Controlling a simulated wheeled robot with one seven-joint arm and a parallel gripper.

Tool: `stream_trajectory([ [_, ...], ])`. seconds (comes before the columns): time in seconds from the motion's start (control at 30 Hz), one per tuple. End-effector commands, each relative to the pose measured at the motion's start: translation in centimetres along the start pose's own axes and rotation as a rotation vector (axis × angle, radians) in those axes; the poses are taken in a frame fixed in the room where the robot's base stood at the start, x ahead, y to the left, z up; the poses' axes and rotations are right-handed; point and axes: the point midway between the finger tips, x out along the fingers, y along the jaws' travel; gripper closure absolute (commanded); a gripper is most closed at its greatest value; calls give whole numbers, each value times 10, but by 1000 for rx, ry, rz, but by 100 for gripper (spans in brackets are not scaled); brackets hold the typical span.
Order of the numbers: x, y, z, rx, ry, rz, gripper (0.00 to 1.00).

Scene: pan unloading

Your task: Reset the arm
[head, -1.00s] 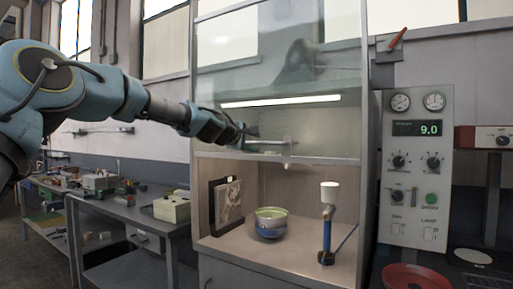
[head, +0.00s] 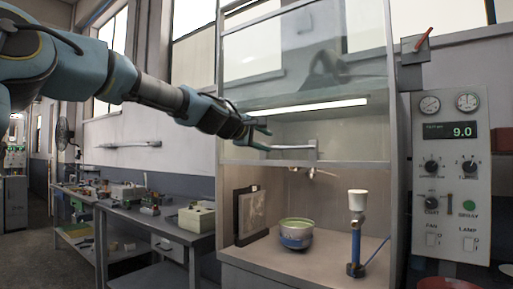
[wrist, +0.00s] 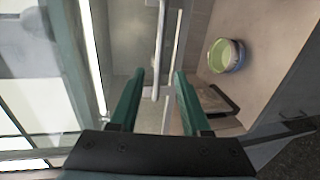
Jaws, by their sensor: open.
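My arm reaches in from the left in the head view. My gripper (head: 262,139) is at the front of the fume cupboard, level with the lower edge of its glass sash (head: 300,70). In the wrist view my gripper (wrist: 160,80) has its two green fingers spread apart. A pale horizontal handle bar (head: 292,147) is beside the fingertips; it also shows in the wrist view (wrist: 162,35), ahead of and between the fingers. I cannot tell whether they touch it. Nothing is held.
Inside the cupboard stand a green-and-blue pan or bowl (head: 296,233), a framed panel (head: 252,214) and a blue stand with a white cup (head: 357,230). A control panel (head: 451,170) is on the right. A cluttered bench (head: 150,212) stands on the left.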

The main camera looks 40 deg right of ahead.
Motion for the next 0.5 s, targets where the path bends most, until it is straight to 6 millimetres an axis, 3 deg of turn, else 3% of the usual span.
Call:
stream_trajectory([
  [0.23, 0, 0, 0, 0, 0, -1, 53],
  [0.33, -1, -11, -4, 20, 8, -23, 53],
  [0.43, -6, -45, -19, 87, 32, -94, 53],
  [0.5, -16, -81, -36, 155, 56, -174, 53],
])
